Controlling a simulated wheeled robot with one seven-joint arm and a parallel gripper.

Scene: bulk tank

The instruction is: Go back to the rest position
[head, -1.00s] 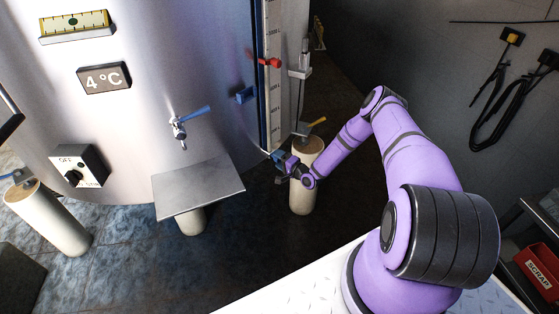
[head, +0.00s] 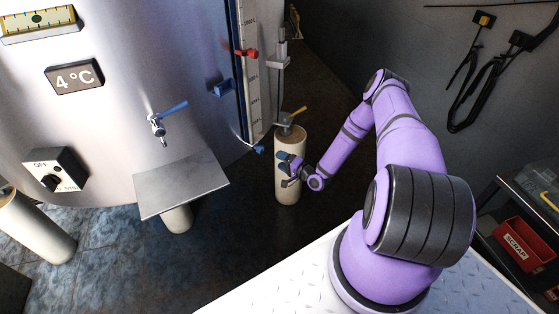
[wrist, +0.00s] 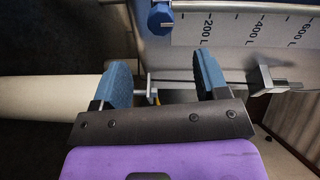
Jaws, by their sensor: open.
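My gripper (head: 287,170) is open and empty in the head view, in front of the upright cream post (head: 287,189) at the tank's right side. In the wrist view its two blue-padded fingers (wrist: 167,87) stand apart with nothing held between them. A thin rod and a small bracket show behind the fingers. My purple arm reaches from the lower right toward the post. I cannot tell whether the fingers touch the post.
The steel tank (head: 130,100) carries a blue-handled tap (head: 157,124), a steel shelf (head: 182,183), a switch box (head: 55,169) and a scale strip (head: 251,90). A yellow-handled valve (head: 287,121) tops the post. A red scrap bin (head: 520,245) is at right. Dark floor lies open behind the post.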

